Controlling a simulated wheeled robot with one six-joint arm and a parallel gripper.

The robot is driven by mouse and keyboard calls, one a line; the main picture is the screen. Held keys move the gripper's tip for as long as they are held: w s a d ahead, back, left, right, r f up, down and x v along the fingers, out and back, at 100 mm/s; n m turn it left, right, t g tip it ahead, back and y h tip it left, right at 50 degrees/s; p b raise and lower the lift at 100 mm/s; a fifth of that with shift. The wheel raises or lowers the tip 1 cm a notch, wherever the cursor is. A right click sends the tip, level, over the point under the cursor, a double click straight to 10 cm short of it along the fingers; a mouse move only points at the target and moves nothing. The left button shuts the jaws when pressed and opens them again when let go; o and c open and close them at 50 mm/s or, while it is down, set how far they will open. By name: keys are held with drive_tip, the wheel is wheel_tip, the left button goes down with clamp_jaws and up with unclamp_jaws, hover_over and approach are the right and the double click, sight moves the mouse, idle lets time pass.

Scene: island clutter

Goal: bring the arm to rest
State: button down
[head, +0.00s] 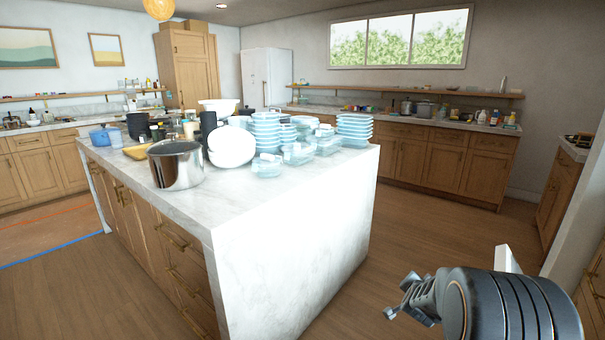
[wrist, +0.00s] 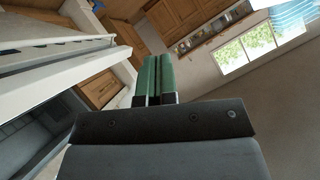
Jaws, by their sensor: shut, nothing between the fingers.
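My gripper (head: 402,298) is at the lower right of the head view, out over the wooden floor and clear of the island. In the wrist view my gripper (wrist: 158,72) shows its two green-padded fingers side by side, shut with nothing between them. My dark arm link fills the head view's lower right corner. The marble-topped island (head: 290,225) stands to the left of my gripper, with open floor between them.
The island bears a steel pot (head: 176,165), a blue pot (head: 105,136), a white bowl (head: 232,146) and stacked light-blue containers (head: 266,131). A pale wall edge (head: 578,215) and cabinets (head: 562,190) stand at the right. Wooden floor (head: 430,232) is clear between.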

drive_tip(key=s+a+r+n+g+y+p, duration=0.1)
drive_tip(key=s+a+r+n+y+p, duration=0.25)
drive_tip(key=a+r, duration=0.4)
drive_tip(key=s+a+r+n+g+y+p, duration=0.1)
drive_tip(key=s+a+r+n+y+p, duration=0.2)
drive_tip(key=s+a+r, duration=0.4)
drive_tip(key=s+a+r+n+g+p, duration=0.2)
drive_tip(key=s+r+p, duration=0.2)
drive_tip(key=s, duration=0.3)
drive_tip(key=s+a+r+n+g+p, duration=0.2)
drive_tip(key=s+r+n+g+p, duration=0.1)
drive_tip(key=s+r, duration=0.2)
drive_tip(key=shift+s+a+p, duration=0.35)
drive_tip(key=shift+s+p, duration=0.05)
drive_tip(key=shift+s, duration=0.85)
drive_tip(key=shift+d+r+h, duration=0.1)
drive_tip(key=shift+h, duration=0.15)
